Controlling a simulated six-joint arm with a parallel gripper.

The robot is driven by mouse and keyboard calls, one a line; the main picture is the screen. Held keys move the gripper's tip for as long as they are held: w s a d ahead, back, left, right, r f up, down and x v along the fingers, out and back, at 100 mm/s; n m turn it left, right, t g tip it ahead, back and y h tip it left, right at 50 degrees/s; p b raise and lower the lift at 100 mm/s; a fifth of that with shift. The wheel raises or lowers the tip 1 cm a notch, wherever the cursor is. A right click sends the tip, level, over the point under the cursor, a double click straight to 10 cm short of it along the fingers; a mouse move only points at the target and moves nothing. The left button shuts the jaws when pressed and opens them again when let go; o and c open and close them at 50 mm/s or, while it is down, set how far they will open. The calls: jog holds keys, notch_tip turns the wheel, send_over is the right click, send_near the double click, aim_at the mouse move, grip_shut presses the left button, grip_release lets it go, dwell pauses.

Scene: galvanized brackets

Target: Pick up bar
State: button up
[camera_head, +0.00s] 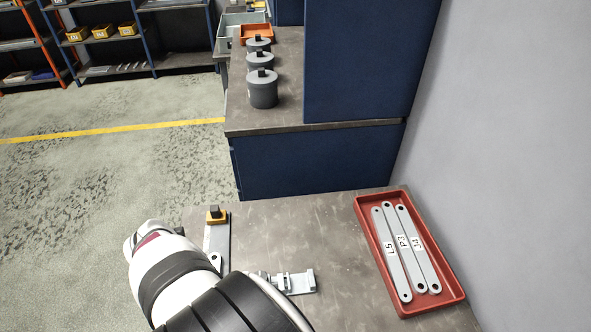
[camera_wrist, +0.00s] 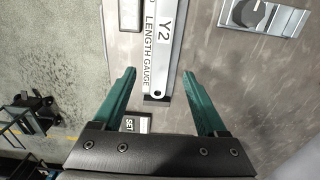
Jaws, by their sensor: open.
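A grey bar marked Y2 (camera_wrist: 168,45), with a round hole at its near end, lies along a length gauge (camera_wrist: 149,45) in the wrist view. My gripper (camera_wrist: 158,76) is open, its two green fingers apart on either side of the bar's near end, with nothing gripped. I cannot tell the height gap. In the head view the gauge (camera_head: 222,236), with a yellow and black block at its far end, is partly hidden by my arm, and my fingers are hidden. Three more grey bars, L5 (camera_head: 391,253), P3 (camera_head: 404,241) and J4 (camera_head: 417,246), lie in a red tray (camera_head: 461,297).
A grey fixture (camera_head: 296,282) sits right of my arm; a plate with a dark knob (camera_wrist: 250,13) shows at the wrist view's upper right. A SET label (camera_wrist: 130,123) lies near the left finger. Table between fixture and tray is clear. A wall stands right.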

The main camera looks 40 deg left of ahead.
notch_tip(320, 180, down, 9)
jog(key=shift+w+r, duration=0.15)
jog(key=shift+r, duration=0.05)
grip_shut()
dwell(0.3)
jog(key=shift+r, duration=0.1)
